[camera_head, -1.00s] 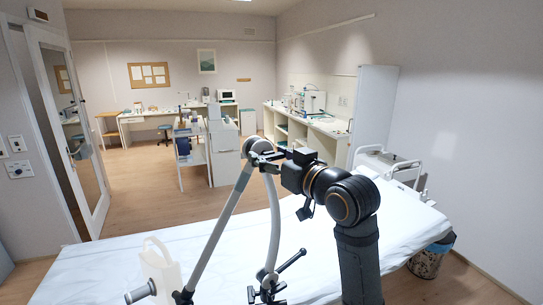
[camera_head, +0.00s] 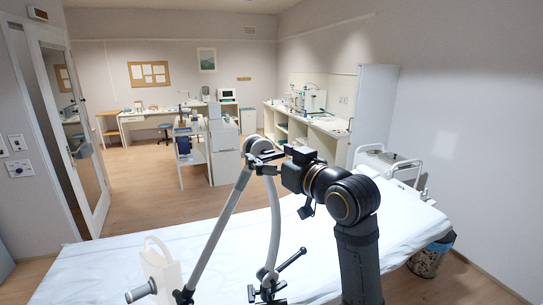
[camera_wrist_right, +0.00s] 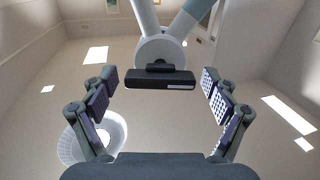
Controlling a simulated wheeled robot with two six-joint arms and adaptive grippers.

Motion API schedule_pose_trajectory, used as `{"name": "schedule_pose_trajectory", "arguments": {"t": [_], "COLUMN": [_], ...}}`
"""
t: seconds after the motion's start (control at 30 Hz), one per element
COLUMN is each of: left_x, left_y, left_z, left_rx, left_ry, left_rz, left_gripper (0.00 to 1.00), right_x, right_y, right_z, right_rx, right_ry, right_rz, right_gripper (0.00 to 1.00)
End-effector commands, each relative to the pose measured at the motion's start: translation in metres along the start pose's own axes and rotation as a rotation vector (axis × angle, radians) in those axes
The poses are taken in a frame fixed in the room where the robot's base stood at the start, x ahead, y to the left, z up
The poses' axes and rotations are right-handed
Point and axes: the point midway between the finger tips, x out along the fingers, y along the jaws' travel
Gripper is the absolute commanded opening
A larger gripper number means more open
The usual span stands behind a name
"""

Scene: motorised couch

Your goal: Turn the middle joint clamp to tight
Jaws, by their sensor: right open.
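The middle joint (camera_head: 260,147) is a round grey hub at the top of a jointed arm in the head view, where two grey tubes meet. In the right wrist view the hub (camera_wrist_right: 160,48) carries a dark bar-shaped clamp handle (camera_wrist_right: 160,80), lying crosswise. My right gripper (camera_head: 277,163) is beside the hub on its right in the head view, partly hiding it. In the right wrist view the gripper (camera_wrist_right: 160,96) is open, with its padded fingers on either side of the handle and visible gaps at both ends. My left gripper is out of view.
A couch with a white cover (camera_head: 210,250) lies below the arm. A lower lever (camera_head: 290,260) and a white box-like part with a handle (camera_head: 160,270) show near its front. A waste bin (camera_head: 430,258) stands at the right.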

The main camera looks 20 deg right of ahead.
Motion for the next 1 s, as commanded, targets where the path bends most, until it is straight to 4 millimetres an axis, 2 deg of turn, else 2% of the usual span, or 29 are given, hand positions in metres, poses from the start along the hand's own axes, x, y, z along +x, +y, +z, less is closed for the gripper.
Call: {"name": "schedule_pose_trajectory", "arguments": {"t": [0.17, 0.27, 0.5, 0.6, 0.73, 1.0], "left_x": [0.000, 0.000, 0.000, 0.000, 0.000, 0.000], "left_y": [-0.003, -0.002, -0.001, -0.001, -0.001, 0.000], "left_z": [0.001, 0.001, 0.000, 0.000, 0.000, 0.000], "left_rx": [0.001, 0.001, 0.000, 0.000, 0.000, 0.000], "left_ry": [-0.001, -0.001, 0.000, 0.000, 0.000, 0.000], "left_rz": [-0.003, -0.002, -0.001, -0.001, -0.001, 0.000], "left_gripper": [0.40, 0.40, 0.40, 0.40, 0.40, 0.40], "right_x": [0.000, 0.000, 0.000, 0.000, 0.000, 0.000], "right_y": [0.000, 0.000, 0.001, 0.001, 0.002, 0.002], "right_z": [-0.004, -0.021, -0.074, -0.089, -0.099, -0.100], "right_rx": [0.000, -0.001, 0.000, 0.000, 0.000, 0.000], "right_ry": [0.002, 0.005, 0.005, 0.003, 0.000, -0.001], "right_rz": [0.000, 0.000, -0.001, 0.000, 0.000, 0.000], "right_gripper": [0.87, 0.87, 0.87, 0.87, 0.87, 0.87]}}
